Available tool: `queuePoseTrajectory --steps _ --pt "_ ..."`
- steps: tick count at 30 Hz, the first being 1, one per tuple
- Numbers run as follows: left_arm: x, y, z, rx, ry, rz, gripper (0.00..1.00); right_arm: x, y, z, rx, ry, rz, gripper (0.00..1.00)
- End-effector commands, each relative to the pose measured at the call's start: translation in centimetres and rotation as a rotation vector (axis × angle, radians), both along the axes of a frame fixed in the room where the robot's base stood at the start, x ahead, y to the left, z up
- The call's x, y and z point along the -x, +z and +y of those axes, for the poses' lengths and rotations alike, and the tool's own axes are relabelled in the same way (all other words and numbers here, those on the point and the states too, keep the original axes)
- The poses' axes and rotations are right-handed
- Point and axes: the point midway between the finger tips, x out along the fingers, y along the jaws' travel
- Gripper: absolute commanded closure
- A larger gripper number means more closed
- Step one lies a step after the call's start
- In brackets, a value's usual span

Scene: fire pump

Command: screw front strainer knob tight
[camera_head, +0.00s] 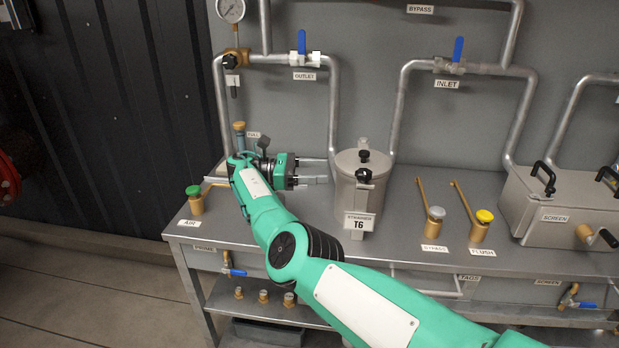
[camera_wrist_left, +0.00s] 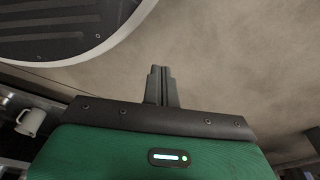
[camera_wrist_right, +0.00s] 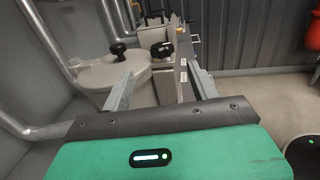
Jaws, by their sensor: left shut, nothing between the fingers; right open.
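The strainer, labelled T6 (camera_head: 358,221), is a grey lidded pot on the bench. Its front knob (camera_head: 364,176) is black and sits at the lid's front edge; a second black knob (camera_head: 364,155) stands on the lid. In the right wrist view the front knob (camera_wrist_right: 162,50) shows ahead, just beyond the fingertips, and the lid knob (camera_wrist_right: 118,49) is left of it. My right gripper (camera_head: 326,170) is open and empty, left of the strainer, its fingers pointing right toward it, apart from the knob. My left gripper (camera_wrist_left: 161,72) is shut and empty over plain floor, outside the head view.
The air valve (camera_head: 194,200) stands at the bench's left end. Right of the strainer are two brass-handled valves, one with a yellow cap (camera_head: 484,216), then the screen box (camera_head: 560,205). Pipes rise behind. Bench top just right of the strainer is clear.

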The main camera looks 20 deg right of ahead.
Motion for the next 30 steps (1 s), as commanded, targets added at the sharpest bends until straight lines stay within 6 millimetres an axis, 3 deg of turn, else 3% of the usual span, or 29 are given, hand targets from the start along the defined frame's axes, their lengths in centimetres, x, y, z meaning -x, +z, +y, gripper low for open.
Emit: queuePoseTrajectory --steps 15,30 --pt "-4.0 7.0 -1.5 0.018 0.011 -0.025 1.00 -0.4 -0.3 0.8 -0.002 0.000 -0.001 0.39" --pt "-5.2 13.8 -2.1 0.030 0.017 -0.039 1.00 -0.5 -0.2 1.5 0.000 0.000 0.001 0.39"
